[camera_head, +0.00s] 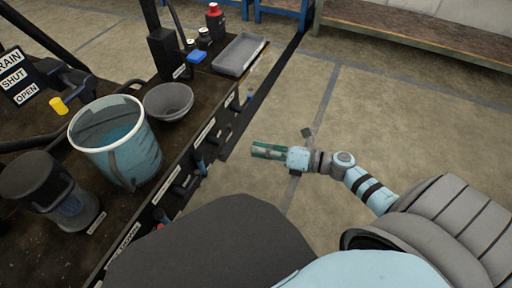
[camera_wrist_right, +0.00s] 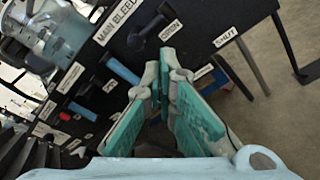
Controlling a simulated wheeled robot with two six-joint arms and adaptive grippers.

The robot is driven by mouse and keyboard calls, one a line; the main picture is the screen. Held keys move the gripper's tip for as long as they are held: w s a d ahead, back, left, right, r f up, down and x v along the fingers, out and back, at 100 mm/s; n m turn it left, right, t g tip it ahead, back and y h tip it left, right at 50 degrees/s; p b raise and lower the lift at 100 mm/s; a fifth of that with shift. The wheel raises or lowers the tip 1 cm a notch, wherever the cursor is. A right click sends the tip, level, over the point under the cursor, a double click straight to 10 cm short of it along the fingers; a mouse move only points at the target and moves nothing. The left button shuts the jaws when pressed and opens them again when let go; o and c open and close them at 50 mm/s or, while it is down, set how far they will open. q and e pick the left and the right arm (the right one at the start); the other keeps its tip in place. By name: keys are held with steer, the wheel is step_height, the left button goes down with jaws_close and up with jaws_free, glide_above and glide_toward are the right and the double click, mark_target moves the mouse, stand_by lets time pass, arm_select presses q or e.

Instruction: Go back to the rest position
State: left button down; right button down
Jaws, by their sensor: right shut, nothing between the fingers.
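My right gripper (camera_head: 256,150) is held out over the bare floor, to the right of the dark bench. It points left toward the bench's front panel and is apart from it. In the right wrist view its two green-padded fingers (camera_wrist_right: 167,58) come together at the tips, shut and empty. In that view the panel with its labels and valve handles lies beyond the fingers. My left gripper is not in view.
The dark bench (camera_head: 125,218) holds a blue-tinted bucket (camera_head: 140,160), a grey bowl (camera_head: 168,101), a grey tray (camera_head: 241,54), a red-capped bottle (camera_head: 214,22) and a yellow-handled valve (camera_head: 59,106). Handles stick out from its front. The floor (camera_head: 400,120) to the right is clear.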

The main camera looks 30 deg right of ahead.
steer(key=shift+s+d, duration=0.3)
steer(key=shift+s, duration=0.05)
steer(key=shift+d, duration=0.1)
